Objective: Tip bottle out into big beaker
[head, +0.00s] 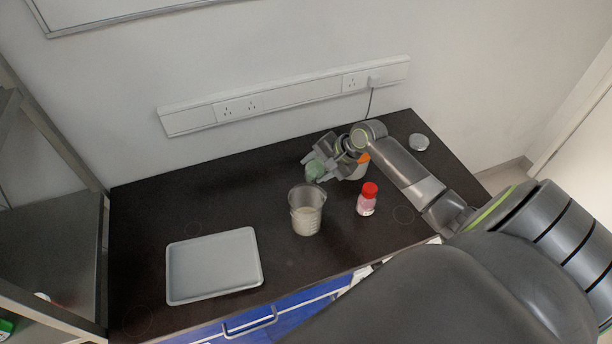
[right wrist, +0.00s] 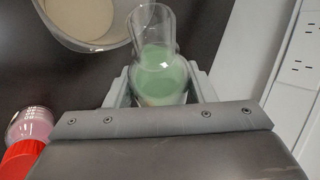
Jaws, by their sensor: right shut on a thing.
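My right gripper (head: 318,166) is shut on a clear bottle (head: 314,171) with green liquid, behind the big beaker. In the right wrist view the bottle (right wrist: 158,72) sits between both fingers of the gripper (right wrist: 160,92). Its neck looks clear and the green liquid is in its body; how far it tilts I cannot tell. The big beaker (head: 306,199) stands upright on the dark bench and holds a cream-coloured content. My left gripper is not in view.
A red-capped bottle (head: 367,202) with pink content stands right of the beaker. A grey tray (head: 256,262) lies at the front left. A round pale object (head: 419,142) lies back right. The bench's left rear is clear.

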